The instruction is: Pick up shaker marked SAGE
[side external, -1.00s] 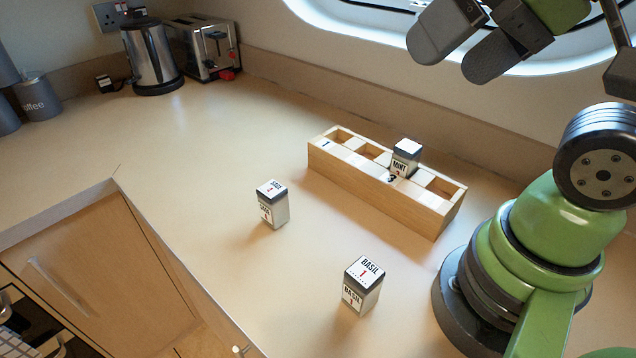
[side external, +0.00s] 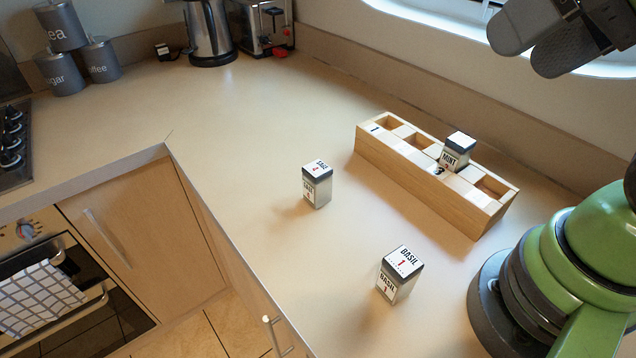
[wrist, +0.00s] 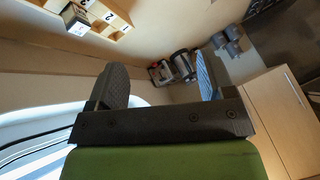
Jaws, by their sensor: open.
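The SAGE shaker (side external: 317,185) stands upright on the countertop, left of the wooden rack, in the side external view. It has a white label and a dark band below its top. My gripper (side external: 525,45) is at the top right, high above the counter and far from the shaker. In the wrist view my gripper (wrist: 168,85) shows two grey fingers spread apart with nothing between them. I cannot make out the SAGE shaker in the wrist view.
The wooden rack (side external: 398,165) has the MINT shaker (side external: 455,152) in one slot and other slots empty. The BASIL shaker (side external: 399,274) stands nearer the front edge. A kettle (side external: 209,35), a toaster (side external: 262,28) and canisters (side external: 103,62) stand at the back. The counter around SAGE is clear.

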